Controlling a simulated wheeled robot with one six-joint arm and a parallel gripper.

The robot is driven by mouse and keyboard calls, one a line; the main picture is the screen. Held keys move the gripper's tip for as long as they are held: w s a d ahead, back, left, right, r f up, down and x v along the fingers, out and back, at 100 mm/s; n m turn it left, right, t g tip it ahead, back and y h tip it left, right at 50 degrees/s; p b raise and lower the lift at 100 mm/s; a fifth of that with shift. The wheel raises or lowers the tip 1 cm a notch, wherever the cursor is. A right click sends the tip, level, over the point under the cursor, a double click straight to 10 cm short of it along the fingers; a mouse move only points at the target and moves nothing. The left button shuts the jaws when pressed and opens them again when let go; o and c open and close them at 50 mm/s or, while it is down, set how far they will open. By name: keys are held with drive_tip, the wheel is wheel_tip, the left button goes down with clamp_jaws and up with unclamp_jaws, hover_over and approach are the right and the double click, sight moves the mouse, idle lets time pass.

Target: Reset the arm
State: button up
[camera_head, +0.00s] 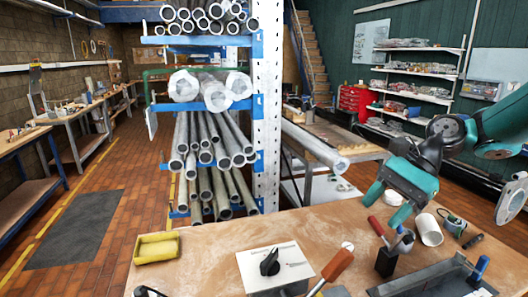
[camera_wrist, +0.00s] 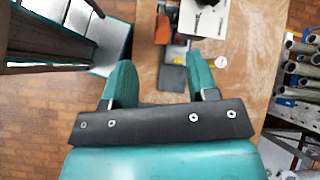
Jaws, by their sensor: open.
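My gripper (camera_head: 387,205) is at the right of the head view, on my teal and dark arm. Its two teal fingers are spread apart with nothing between them, above the right part of the wooden workbench (camera_head: 215,255). In the wrist view my gripper (camera_wrist: 162,78) also shows open and empty. The bench top (camera_wrist: 240,78) lies below and beyond its fingers there.
A switch box with a black knob (camera_head: 282,266), yellow tray (camera_head: 157,247), red-handled tool (camera_head: 337,266), white cylinder (camera_head: 428,230) and dark tray (camera_head: 425,283) are on the bench. The bench's middle left is clear.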

drive_tip(key=s+a+f+n+h+b, duration=0.2)
drive_tip(key=s+a+n+h+b, duration=0.15)
drive_tip(key=s+a+n, duration=0.7)
drive_tip(key=s+f+n+t+b, duration=0.2)
drive_tip(key=s+f+n+b, duration=0.1)
drive_tip(key=s+n, duration=0.5)
drive_tip(key=shift+s+d+f+h, duration=0.2)
drive_tip(key=shift+s+f+h, duration=0.25)
drive_tip(key=shift+s+f, duration=0.5)
